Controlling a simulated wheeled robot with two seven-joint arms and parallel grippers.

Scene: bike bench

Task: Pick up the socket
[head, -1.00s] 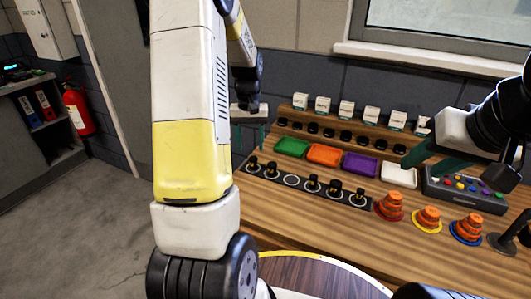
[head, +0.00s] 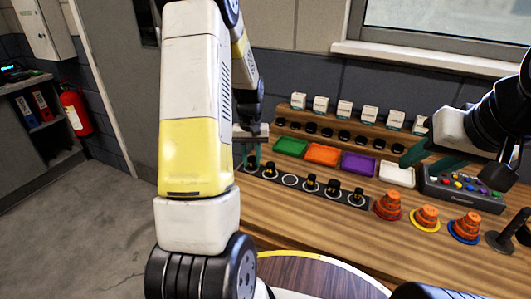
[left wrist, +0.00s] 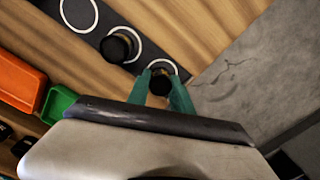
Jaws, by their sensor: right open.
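Small black sockets stand in a row on a dark strip (head: 295,183) with white rings. In the left wrist view, one socket (left wrist: 162,68) at the strip's end is between the green fingertips of my left gripper (left wrist: 161,84). The fingers are close to its sides; whether they grip it is unclear. In the head view my left gripper (head: 251,156) is low over the strip's left end, partly behind my arm. Another socket (left wrist: 119,46) stands beside it in its ring.
Green (head: 291,147), orange (head: 322,154), purple (head: 358,164) and white (head: 397,175) trays stand behind the strip. A button box (head: 465,190) and orange stacked cones (head: 388,205) are to the right. Small white boxes (head: 345,109) line the back shelf.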

